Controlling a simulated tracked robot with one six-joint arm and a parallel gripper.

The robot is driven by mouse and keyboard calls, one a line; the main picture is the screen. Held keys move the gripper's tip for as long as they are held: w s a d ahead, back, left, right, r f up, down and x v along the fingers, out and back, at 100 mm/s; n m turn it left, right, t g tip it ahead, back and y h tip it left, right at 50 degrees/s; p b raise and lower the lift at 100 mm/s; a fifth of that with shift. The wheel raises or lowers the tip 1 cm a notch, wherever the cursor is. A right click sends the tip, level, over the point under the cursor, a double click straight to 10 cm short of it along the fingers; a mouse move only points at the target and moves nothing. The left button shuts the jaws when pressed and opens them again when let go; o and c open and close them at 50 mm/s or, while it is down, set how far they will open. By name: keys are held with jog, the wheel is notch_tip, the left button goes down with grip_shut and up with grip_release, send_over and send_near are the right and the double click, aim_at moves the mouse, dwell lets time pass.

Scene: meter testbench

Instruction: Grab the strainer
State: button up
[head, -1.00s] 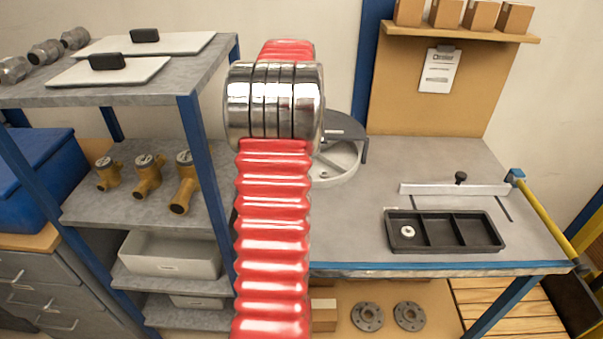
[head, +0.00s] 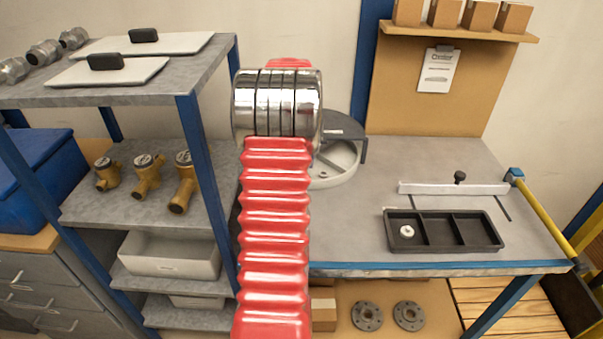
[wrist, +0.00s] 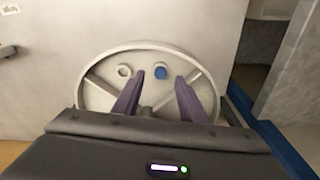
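In the wrist view my gripper (wrist: 159,82) is open, with its two purple fingers apart over a round grey spoked wheel (wrist: 97,102). A small blue round piece (wrist: 161,71) shows on the wheel, in line with the gap between the fingertips. A small pale ring (wrist: 124,71) is left of the left fingertip. I cannot tell for sure which of these is the strainer. In the head view the wheel (head: 338,165) is on the bench, partly hidden by my red arm, and my gripper is hidden.
A black three-compartment tray (head: 463,246) with a small white part (head: 407,231) in its left compartment is on the bench (head: 365,215). A metal bar (head: 450,188) lies behind it. A blue-posted shelf (head: 200,150) with brass meters (head: 146,176) stands left of my arm.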

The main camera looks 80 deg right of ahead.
jog(key=shift+d+f, duration=0.2)
jog(key=shift+f, duration=1.35)
jog(key=shift+c, duration=0.3)
grip_shut()
